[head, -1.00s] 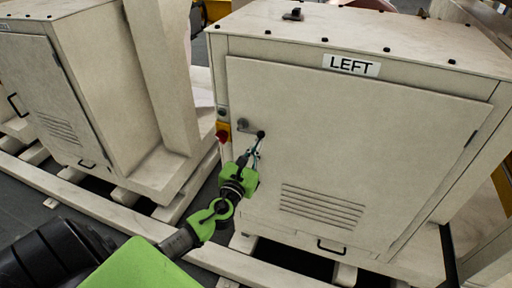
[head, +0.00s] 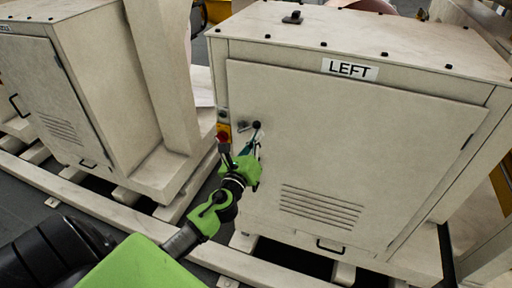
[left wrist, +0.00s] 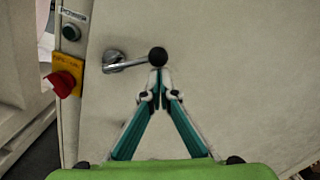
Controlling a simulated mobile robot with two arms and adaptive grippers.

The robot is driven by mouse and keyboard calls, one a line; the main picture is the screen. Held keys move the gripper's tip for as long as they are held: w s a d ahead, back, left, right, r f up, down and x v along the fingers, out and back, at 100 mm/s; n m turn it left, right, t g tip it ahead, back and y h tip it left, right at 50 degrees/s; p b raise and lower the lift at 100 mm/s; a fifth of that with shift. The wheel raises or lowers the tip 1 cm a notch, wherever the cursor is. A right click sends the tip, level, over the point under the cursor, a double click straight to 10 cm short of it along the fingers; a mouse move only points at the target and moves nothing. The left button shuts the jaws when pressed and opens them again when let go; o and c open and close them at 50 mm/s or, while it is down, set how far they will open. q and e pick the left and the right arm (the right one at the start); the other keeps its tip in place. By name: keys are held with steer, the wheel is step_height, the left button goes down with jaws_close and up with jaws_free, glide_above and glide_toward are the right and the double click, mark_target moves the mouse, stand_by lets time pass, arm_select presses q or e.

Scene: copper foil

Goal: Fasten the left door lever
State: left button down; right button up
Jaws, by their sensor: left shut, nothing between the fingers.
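The cabinet labelled LEFT (head: 350,69) stands in the middle of the head view, its door (head: 340,140) lying flush in the frame. The metal door lever (head: 243,126) is on the door's left side and ends in a black ball knob (head: 256,125). In the left wrist view the lever (left wrist: 132,63) points right and slightly up to its knob (left wrist: 158,56). My left gripper (head: 254,138) is shut and empty, its fingertips (left wrist: 158,73) just below the knob. I cannot tell whether they touch it. My right gripper is not in view.
A red emergency stop button (left wrist: 62,82) on a yellow plate and a green button (left wrist: 71,32) sit on the frame left of the lever. A second cabinet (head: 80,90) stands at left. A pale beam (head: 240,262) runs low in front.

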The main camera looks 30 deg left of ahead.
mark_target(251, 127)
arm_select(q)
steer(key=r+n, duration=0.1)
steer(key=r+n+p, duration=0.1)
steer(key=n, duration=0.1)
steer(key=shift+a+r, duration=0.15)
steer(key=shift+a, duration=0.25)
steer(key=n, duration=0.1)
steer(key=a+r+n+p, duration=0.1)
steer(key=shift+s+r+n, duration=0.2)
steer(key=shift+n, duration=0.2)
steer(key=shift+s+a+r+n+g+y+p, duration=0.1)
steer(key=shift+a+r+n+p, duration=0.25)
steer(key=shift+n, duration=0.5)
steer(key=shift+s+a+r+n+g+y+p, duration=0.15)
steer(key=shift+a+n+p, duration=0.35)
steer(key=shift+n, duration=0.4)
steer(key=shift+s+a+r+n+g+y+p, duration=0.1)
steer(key=shift+a+r+n+p, duration=0.15)
steer(key=shift+a+n, duration=0.45)
steer(key=shift+d+n, duration=0.1)
steer(key=shift+n, duration=0.15)
